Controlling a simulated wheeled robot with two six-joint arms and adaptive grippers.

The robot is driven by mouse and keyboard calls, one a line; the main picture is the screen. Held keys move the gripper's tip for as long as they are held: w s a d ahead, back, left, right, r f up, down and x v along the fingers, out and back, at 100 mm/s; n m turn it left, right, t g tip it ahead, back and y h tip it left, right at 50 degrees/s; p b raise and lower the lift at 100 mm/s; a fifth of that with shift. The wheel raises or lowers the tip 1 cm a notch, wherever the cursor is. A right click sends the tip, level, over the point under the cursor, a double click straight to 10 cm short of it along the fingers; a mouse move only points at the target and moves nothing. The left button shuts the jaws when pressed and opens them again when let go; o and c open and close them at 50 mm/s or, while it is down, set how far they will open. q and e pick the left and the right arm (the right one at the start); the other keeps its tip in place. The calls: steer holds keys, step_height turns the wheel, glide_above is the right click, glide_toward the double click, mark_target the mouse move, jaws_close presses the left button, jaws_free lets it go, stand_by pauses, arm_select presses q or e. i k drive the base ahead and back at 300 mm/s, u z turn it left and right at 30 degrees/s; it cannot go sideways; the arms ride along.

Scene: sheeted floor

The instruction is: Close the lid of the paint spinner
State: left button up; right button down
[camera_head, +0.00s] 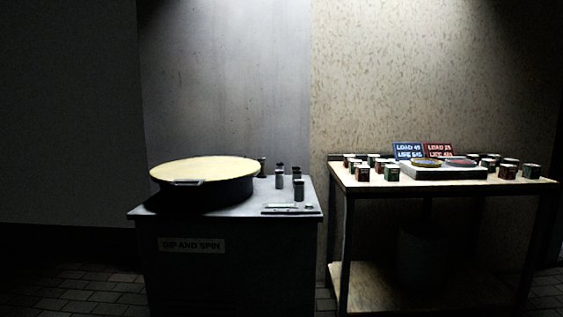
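The paint spinner is a dark cabinet (235,270) with a "DIP AND SPIN" label on its front. A wide round dark drum (225,188) sits on the left of its top. A cream disc (205,168) fills the drum's top; I cannot tell whether it is the lid or the inside of an open drum. A small grey handle (187,183) is on the front of the rim. Neither of my grippers is in view.
Several small metal cylinders (299,190) and a flat bar (287,209) are on the cabinet's right side. A table (440,187) to the right holds several paint cans (392,173), a pale tray (475,173) and two signs (438,149). Tiled floor (80,285) shows at left.

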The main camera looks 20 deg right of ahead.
mark_target(192, 172)
steer(key=u, duration=1.05)
steer(key=i, duration=0.8)
steer(key=u, duration=0.15)
